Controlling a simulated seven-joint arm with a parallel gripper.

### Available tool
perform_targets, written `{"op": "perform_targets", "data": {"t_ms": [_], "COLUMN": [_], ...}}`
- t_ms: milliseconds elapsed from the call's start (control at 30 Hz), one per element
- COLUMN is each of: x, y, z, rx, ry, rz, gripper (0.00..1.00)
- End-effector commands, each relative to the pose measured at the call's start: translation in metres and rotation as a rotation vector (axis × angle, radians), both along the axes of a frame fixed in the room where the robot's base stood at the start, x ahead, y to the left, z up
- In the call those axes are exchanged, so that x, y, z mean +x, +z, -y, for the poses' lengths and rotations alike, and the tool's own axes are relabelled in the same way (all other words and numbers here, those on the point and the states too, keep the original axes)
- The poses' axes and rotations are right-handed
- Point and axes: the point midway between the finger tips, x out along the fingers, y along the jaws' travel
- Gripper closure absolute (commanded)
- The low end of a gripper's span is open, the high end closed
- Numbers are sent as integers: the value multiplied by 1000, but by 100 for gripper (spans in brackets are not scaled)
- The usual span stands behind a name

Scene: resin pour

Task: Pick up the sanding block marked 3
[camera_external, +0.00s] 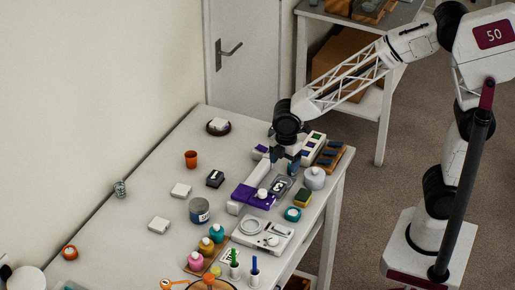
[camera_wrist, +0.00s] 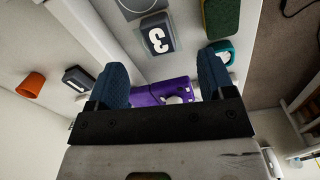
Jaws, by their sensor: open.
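The sanding block marked 3 (camera_wrist: 157,36) is a dark block with a white label, seen in the wrist view just beyond the gap between my fingers. In the external view a dark block with a white label (camera_external: 279,186), likely the same one, lies close below my gripper. My gripper (camera_external: 283,158) is open, pointing down above the table's right part. In the wrist view its two blue fingers (camera_wrist: 162,78) stand wide apart with nothing held. A second dark block with a white label (camera_wrist: 77,78) lies left of the fingers; it also shows in the external view (camera_external: 215,179).
A purple object (camera_wrist: 165,90) lies beyond the gripper's body, between the fingers in the wrist view. An orange cup (camera_external: 191,158) stands left. Bottles and jars crowd the front.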

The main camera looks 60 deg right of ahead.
Motion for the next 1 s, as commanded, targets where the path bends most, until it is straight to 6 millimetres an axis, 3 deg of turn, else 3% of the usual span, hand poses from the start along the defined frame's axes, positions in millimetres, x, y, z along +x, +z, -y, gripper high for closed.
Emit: {"op": "perform_targets", "data": {"t_ms": [100, 233, 667, 1000], "x": [9, 14, 15, 15], "y": [-15, -23, -26, -48], "z": [-18, -27, -29, -29], "rx": [-5, -7, -8, -7], "ry": [82, 129, 140, 139], "rz": [-12, -17, -19, -18], "gripper": [24, 24, 24, 24]}}
